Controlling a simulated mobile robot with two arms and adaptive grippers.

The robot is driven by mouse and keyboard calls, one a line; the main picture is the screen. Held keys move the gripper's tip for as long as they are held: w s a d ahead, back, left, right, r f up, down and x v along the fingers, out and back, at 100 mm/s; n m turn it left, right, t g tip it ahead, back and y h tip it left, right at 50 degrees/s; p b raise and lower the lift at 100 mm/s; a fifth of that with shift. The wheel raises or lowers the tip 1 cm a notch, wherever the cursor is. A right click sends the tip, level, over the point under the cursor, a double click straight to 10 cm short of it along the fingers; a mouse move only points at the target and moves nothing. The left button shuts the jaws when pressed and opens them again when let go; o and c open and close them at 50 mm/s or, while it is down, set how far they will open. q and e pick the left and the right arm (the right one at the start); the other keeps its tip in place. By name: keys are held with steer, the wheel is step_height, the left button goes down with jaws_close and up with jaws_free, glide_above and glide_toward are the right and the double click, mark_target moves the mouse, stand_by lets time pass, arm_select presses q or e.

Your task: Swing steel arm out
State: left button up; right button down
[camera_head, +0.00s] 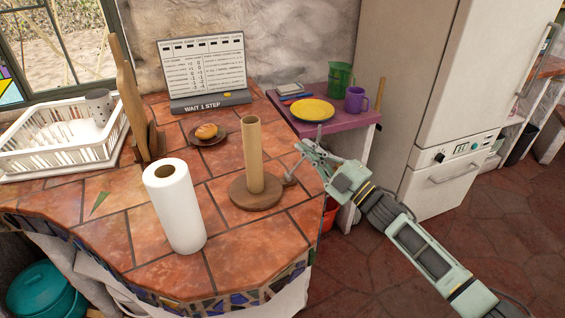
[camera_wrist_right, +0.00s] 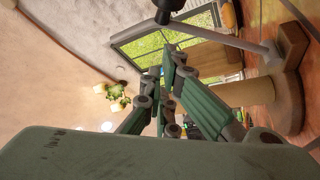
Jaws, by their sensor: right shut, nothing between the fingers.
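A wooden holder base (camera_head: 257,192) stands on the tiled counter with a bare cardboard tube (camera_head: 253,155) upright on it. The steel arm (camera_head: 290,179) is a thin grey rod at the right side of the base. In the right wrist view the steel arm (camera_wrist_right: 225,40) crosses the top, with a dark knob at one end. My right gripper (camera_head: 304,150) is shut and empty, just right of the tube and close to the steel arm. The gripper partly hides the rod in the head view; contact cannot be told. My left gripper is not in view.
A white paper roll (camera_head: 178,210) stands front left of the holder. A bun on a plate (camera_head: 207,140), a sign board (camera_head: 205,75) and a dish rack (camera_head: 60,150) are behind and left. A purple side table (camera_head: 345,122) with a yellow plate (camera_head: 312,109) lies beyond my gripper.

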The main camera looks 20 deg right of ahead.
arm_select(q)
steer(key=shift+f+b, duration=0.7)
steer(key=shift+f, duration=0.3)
arm_select(e)
steer(key=shift+d+f+m+t+h, duration=0.15)
steer(key=shift+d+f+m+t, duration=0.1)
steer(key=shift+d+m+t, duration=0.25)
steer(key=shift+d+f+m+t+h, duration=0.2)
steer(key=shift+d+m, duration=0.2)
steer(key=shift+m, duration=0.3)
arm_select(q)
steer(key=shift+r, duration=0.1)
arm_select(e)
steer(key=shift+r, duration=0.1)
